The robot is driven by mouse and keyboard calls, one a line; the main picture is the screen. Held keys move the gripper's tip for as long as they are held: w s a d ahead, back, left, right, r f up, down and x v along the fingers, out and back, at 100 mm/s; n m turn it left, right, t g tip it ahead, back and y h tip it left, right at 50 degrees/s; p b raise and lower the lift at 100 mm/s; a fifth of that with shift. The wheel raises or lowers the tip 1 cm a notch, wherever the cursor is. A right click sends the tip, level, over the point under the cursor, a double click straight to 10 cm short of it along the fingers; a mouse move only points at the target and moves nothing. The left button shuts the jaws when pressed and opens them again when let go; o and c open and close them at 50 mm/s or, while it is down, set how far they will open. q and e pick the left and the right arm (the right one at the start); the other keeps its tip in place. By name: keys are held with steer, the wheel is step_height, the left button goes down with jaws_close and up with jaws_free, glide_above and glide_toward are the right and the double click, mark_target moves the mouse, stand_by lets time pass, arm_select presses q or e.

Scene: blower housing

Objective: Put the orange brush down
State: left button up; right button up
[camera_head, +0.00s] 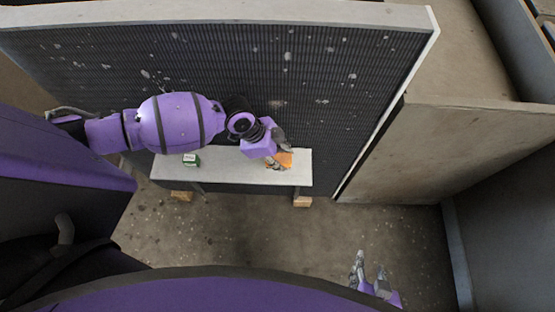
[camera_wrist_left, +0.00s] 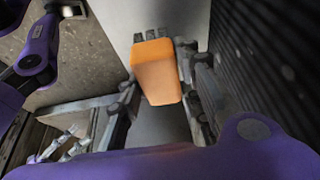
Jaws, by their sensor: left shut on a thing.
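The orange brush (camera_head: 285,159) is at the right part of a pale narrow bench (camera_head: 231,176), in front of the dark ribbed panel. In the left wrist view the brush (camera_wrist_left: 158,70) shows an orange block with dark grey bristle tufts at its far end. My left gripper (camera_head: 279,155) is shut on it; its fingers stand on both sides of the block in the left wrist view (camera_wrist_left: 160,98). The brush is over or on the bench top; I cannot tell whether it touches. My right gripper (camera_head: 370,268) is low at the right, away from the bench, its fingers apart and empty.
A small green and white box (camera_head: 191,160) stands on the left part of the bench. The ribbed panel (camera_head: 300,75) rises right behind the bench. The bench rests on wooden blocks (camera_head: 302,201). The bench top between box and brush is clear.

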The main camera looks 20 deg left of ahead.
arm_select(q)
step_height(320, 180, down, 2)
steer(key=shift+s+f, duration=0.1)
steer(key=shift+f, duration=0.15)
steer(key=o, duration=1)
steer(key=shift+a, duration=0.1)
steer(key=v, duration=0.7)
steer(key=shift+s+r, duration=0.35)
